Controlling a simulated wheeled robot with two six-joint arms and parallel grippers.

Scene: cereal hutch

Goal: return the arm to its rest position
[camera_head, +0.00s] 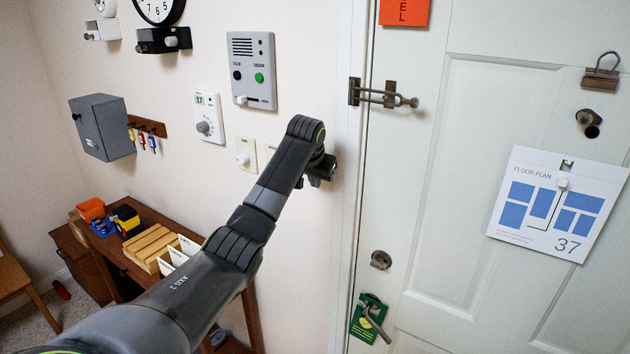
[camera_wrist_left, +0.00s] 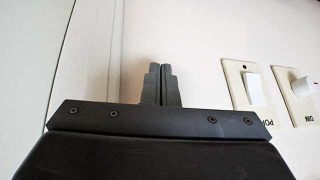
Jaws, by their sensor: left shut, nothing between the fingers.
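My left arm (camera_head: 235,235) reaches up from the bottom left of the head view toward the wall beside the door frame. Its gripper (camera_head: 322,172) is partly hidden behind the wrist. In the left wrist view the two dark fingers (camera_wrist_left: 160,72) are together and hold nothing. A switch plate with a white rocker (camera_wrist_left: 255,88) is to the right of the fingers, apart from them. A dimmer plate with a round knob (camera_wrist_left: 303,86) is farther right. The dimmer (camera_head: 246,155) also shows left of the arm in the head view. My right gripper is not in view.
The intercom panel (camera_head: 251,72) and thermostat (camera_head: 208,117) are on the wall left of the gripper. The door (camera_head: 440,190) with its latch (camera_head: 382,94) is to the right. A wooden desk (camera_head: 185,235) with boxes and cards stands below, partly behind my arm.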

